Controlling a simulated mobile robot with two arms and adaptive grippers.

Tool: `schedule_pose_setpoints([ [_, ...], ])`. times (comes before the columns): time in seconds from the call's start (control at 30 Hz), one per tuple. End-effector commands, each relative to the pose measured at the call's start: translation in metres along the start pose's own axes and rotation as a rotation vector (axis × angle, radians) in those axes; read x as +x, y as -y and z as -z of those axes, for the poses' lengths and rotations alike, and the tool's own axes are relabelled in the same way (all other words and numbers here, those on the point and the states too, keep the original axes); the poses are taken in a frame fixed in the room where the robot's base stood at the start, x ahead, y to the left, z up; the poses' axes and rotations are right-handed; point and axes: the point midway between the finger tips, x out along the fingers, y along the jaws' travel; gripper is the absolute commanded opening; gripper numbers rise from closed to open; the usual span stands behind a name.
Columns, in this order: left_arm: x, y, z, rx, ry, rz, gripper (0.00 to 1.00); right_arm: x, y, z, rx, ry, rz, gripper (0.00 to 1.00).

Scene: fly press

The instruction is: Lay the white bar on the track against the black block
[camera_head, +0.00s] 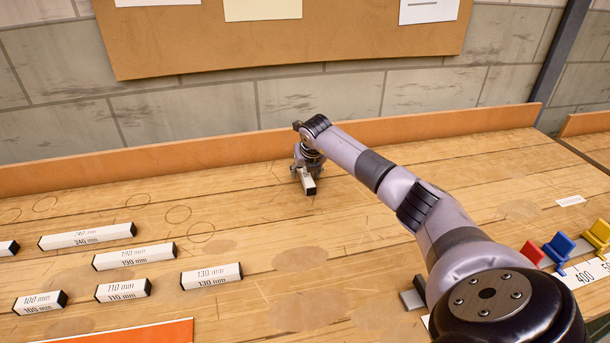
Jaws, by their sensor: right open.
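My right gripper (306,170) is at the back of the bench, pointing down over a short white bar (307,182) with a dark end. Its fingers are open around or just above that bar; I cannot tell if they touch it. The bar seems to rest on the wood. A white scale strip (585,277) marked 400 and 500 runs along the right, partly hidden by my arm; it seems to belong to the track. A grey and dark block (412,298) shows beside my arm; I cannot tell if it is the black block. My left gripper is out of view.
Several labelled white bars lie at left, including 240 mm (87,236), 190 mm (134,256) and 130 mm (211,276). Red (532,253), blue (558,250) and yellow (598,235) pieces stand by the scale. A wooden ledge (230,150) closes the back. The bench middle is clear.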

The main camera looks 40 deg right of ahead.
Motion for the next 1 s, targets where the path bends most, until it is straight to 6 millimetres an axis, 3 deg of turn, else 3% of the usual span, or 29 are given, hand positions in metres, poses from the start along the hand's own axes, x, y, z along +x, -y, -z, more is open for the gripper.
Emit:
schedule_pose_setpoints([
  [0.13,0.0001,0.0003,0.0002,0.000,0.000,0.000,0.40,-0.0004,0.0002,-0.0003,0.000,0.001,0.000,0.46],
  [0.8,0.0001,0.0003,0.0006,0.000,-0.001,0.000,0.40,-0.0008,0.0004,-0.0005,0.000,0.001,0.000,0.01],
  [1.0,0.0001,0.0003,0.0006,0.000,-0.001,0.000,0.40,-0.0010,0.0004,-0.0008,0.000,0.002,0.000,0.00],
])
